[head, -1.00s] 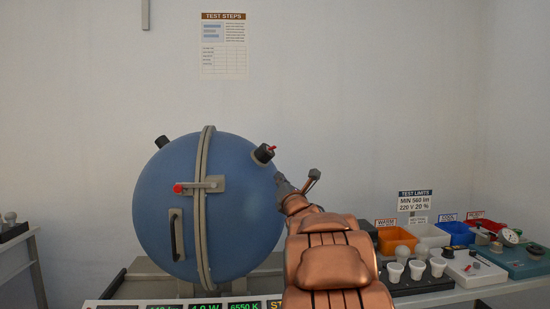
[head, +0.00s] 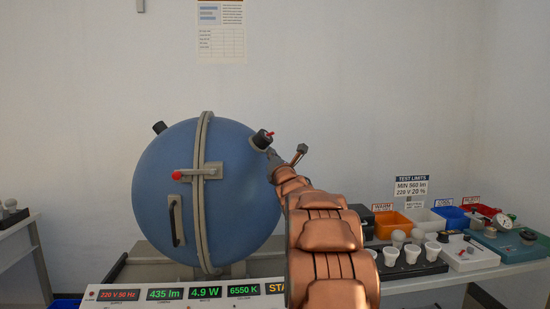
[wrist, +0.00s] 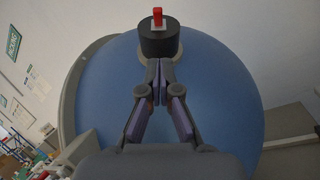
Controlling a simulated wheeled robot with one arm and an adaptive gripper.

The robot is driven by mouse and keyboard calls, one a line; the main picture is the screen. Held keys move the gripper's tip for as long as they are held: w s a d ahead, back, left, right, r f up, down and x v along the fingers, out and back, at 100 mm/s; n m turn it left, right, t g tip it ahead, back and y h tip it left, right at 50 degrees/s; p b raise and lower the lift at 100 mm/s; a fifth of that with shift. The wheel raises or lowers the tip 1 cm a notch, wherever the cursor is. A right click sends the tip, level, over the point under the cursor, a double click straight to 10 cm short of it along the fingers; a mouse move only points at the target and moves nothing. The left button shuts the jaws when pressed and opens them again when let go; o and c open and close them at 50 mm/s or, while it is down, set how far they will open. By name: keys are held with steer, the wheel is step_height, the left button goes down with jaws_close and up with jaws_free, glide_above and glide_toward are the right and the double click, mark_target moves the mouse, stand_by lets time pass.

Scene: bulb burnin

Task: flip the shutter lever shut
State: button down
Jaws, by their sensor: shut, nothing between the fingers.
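A large blue sphere (head: 235,210) with a grey seam band stands on the bench. On its upper right is a black cylindrical port (head: 261,140) with a small red lever (head: 269,134) on its end. In the wrist view the red lever (wrist: 157,16) stands upright on the black port (wrist: 159,40). My gripper (head: 273,155) is shut and empty, with its tips close below the port. In the wrist view the gripper tips (wrist: 159,66) meet just under the port's lower edge; I cannot tell if they touch it.
A red-tipped latch (head: 177,175) and a dark handle (head: 175,220) are on the sphere's left. A display panel (head: 120,295) lies in front.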

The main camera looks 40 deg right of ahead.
mark_target(270, 135)
steer(key=shift+w+d+r+p, duration=0.75)
steer(key=shift+w+d+r, duration=0.1)
steer(key=shift+r, duration=0.15)
steer(key=shift+w+d+r+p, duration=0.7)
steer(key=shift+w+d+r, duration=0.15)
steer(key=shift+r, duration=0.15)
